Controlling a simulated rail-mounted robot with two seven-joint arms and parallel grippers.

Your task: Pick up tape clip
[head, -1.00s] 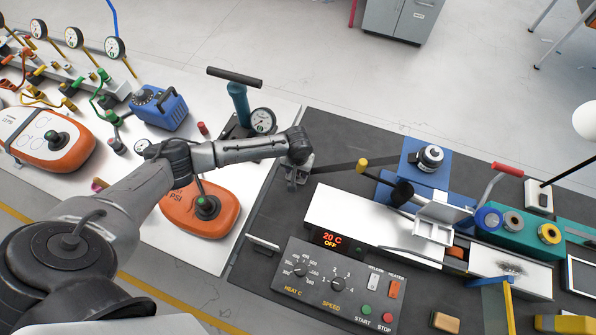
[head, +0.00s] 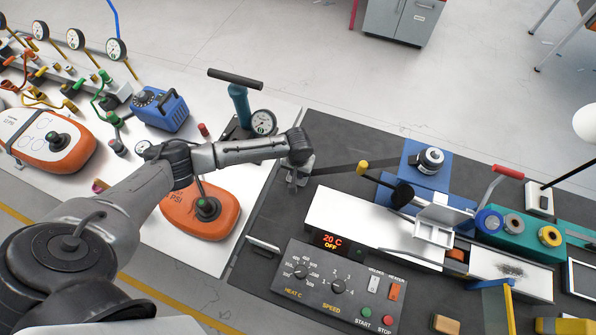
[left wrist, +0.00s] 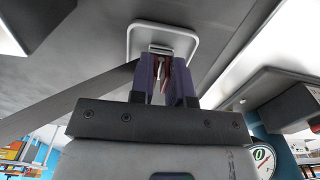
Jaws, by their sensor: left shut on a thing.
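My left gripper (head: 297,178) points down over the left part of the dark work mat. In the left wrist view its purple-grey fingers (left wrist: 163,78) are shut on a small pale and reddish piece, the tape clip (left wrist: 161,70). A pale rounded frame with a small metal buckle (left wrist: 160,47) sits just beyond the fingertips. A long dark tape strip (head: 345,166) runs from the gripper toward the blue roller stand; it also shows in the left wrist view (left wrist: 70,103). In the head view the clip is mostly hidden by the gripper. My right gripper is not in view.
A heater control panel (head: 335,285) and a white plate (head: 350,215) lie to the right of the gripper. A blue stand with a roller (head: 430,158) is farther right. An orange PSI unit (head: 190,215) and a hand pump (head: 240,105) stand on the left.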

